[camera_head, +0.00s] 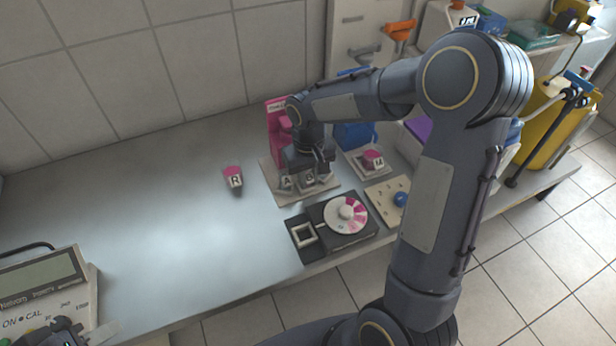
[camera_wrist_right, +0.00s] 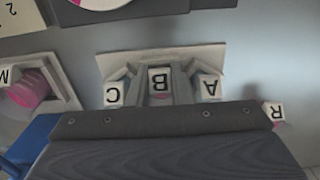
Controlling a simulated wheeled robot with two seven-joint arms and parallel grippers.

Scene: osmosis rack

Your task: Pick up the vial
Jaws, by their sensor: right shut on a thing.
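The labelled vials A (camera_head: 287,183), B (camera_head: 309,179) and C (camera_head: 325,178) stand in a row on a pale rack base (camera_head: 333,191). My right gripper (camera_head: 318,160) is over this row from above. In the right wrist view, its two fingers (camera_wrist_right: 161,88) are closed on either side of vial B (camera_wrist_right: 160,77), with C (camera_wrist_right: 114,96) and A (camera_wrist_right: 210,86) just outside them. I cannot tell whether B is lifted.
A pink M piece (camera_head: 372,160) sits in a pale tray right of the rack. A dark device with a white and pink dial (camera_head: 346,214) is in front. A scale (camera_head: 45,290) stands at the left. The bench middle is clear.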

